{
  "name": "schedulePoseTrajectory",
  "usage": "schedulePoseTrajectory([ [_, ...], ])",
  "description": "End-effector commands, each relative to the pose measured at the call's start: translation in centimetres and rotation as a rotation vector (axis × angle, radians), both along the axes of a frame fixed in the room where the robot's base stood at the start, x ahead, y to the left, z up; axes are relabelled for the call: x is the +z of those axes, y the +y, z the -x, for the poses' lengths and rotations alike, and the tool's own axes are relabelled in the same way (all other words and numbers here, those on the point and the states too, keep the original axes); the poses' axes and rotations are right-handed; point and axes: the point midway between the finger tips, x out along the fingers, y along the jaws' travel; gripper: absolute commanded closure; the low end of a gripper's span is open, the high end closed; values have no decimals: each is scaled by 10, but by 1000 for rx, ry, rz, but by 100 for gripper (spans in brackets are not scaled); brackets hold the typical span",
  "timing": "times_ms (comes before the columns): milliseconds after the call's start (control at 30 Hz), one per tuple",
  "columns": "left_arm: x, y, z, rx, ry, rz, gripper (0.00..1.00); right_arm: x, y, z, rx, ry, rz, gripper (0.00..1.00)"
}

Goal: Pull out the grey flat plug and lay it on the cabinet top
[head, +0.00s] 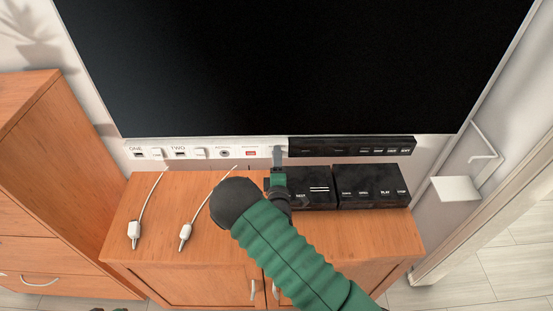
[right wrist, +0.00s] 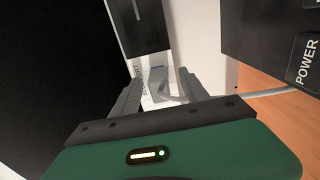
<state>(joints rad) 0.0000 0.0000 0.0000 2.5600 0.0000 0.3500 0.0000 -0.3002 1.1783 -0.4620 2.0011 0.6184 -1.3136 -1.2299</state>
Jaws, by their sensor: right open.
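The grey flat plug (right wrist: 184,84) sits at the white socket strip (right wrist: 151,92) under the screen, with a cable leading off to the right in the right wrist view. My right gripper (right wrist: 160,88) is open, its two grey fingers reaching toward the strip around the plug's area; I cannot tell if they touch it. In the head view my right gripper (head: 278,157) covers that part of the strip, and the plug is not clear there. The cabinet top (head: 160,205) is orange wood, below the strip. My left gripper is not in view; only small bits of mine show at the bottom edge.
Two white plugs on cables, one (head: 134,229) left of the other (head: 185,231), lie on the cabinet top. Black boxes (head: 372,190) with labelled buttons stand at its back right. A large black screen (head: 290,65) hangs above. Bare wood shows between the white plugs and right of my arm.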

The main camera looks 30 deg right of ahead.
Motion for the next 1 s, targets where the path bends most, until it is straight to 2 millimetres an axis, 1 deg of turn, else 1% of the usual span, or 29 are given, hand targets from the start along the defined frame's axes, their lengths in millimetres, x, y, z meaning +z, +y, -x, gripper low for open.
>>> schedulePoseTrajectory([
  [633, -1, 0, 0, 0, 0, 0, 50, 0, 0, 0, 0, -1, -1, 47],
  [667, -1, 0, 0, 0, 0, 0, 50, 0, 0, 0, 0, -1, -1, 50],
  [1000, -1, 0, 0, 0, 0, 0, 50, 0, 0, 0, 0, 0, 0, 94],
])
